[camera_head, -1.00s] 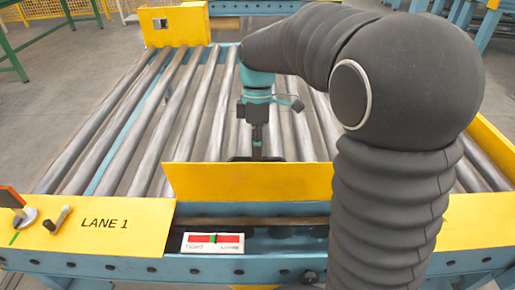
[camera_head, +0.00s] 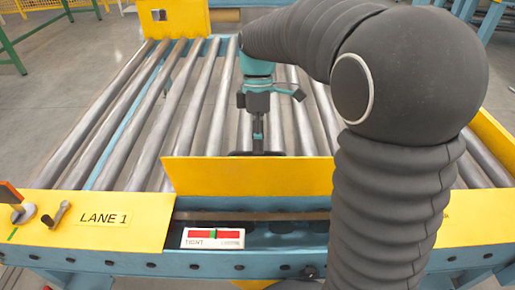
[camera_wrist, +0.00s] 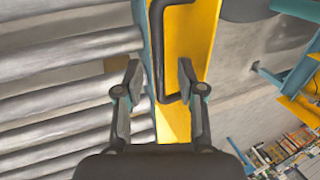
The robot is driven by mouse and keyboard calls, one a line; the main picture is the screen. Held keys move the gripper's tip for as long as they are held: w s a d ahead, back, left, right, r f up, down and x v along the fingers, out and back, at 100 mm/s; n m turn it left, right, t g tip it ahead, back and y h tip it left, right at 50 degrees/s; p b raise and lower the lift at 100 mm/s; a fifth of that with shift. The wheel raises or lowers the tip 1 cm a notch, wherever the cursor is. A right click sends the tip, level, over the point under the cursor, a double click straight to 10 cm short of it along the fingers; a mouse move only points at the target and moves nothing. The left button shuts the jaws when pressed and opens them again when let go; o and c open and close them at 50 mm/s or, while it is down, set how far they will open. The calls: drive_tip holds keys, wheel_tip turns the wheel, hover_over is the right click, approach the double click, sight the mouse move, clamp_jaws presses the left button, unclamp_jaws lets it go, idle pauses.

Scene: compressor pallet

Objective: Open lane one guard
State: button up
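The lane one guard is a yellow panel (camera_head: 250,176) standing upright at the near end of the rollers, right of the LANE 1 label (camera_head: 104,218). It also shows in the wrist view (camera_wrist: 190,50), with a black bar handle (camera_wrist: 156,35) along it. My gripper (camera_head: 258,146) is just behind the panel in the head view, by its top edge, which hides the fingertips. In the wrist view, my gripper (camera_wrist: 158,70) has its fingers apart, with the handle between them. I see a gap between each finger and the bar.
Below the panel, a dark recess holds a red-and-green TIGHT gauge (camera_head: 213,238). A small lever (camera_head: 59,214) and an orange-handled knob (camera_head: 20,211) sit on the yellow left plate. Metal rollers (camera_head: 155,125) fill the conveyor behind. Open floor lies left.

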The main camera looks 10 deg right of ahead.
drive_tip(key=v, duration=0.9)
drive_tip(key=s+d+f+m+t, duration=0.3)
drive_tip(key=s+d+m+t, duration=0.1)
drive_tip(key=s+m, duration=0.4)
drive_tip(key=s+d+f+m+t, duration=0.3)
drive_tip(key=s+d+m+t, duration=0.2)
drive_tip(key=s+m, duration=0.3)
drive_tip(key=shift+s+f+m+t, duration=0.3)
drive_tip(key=shift+s, duration=1.7)
drive_tip(key=shift+d, duration=0.15)
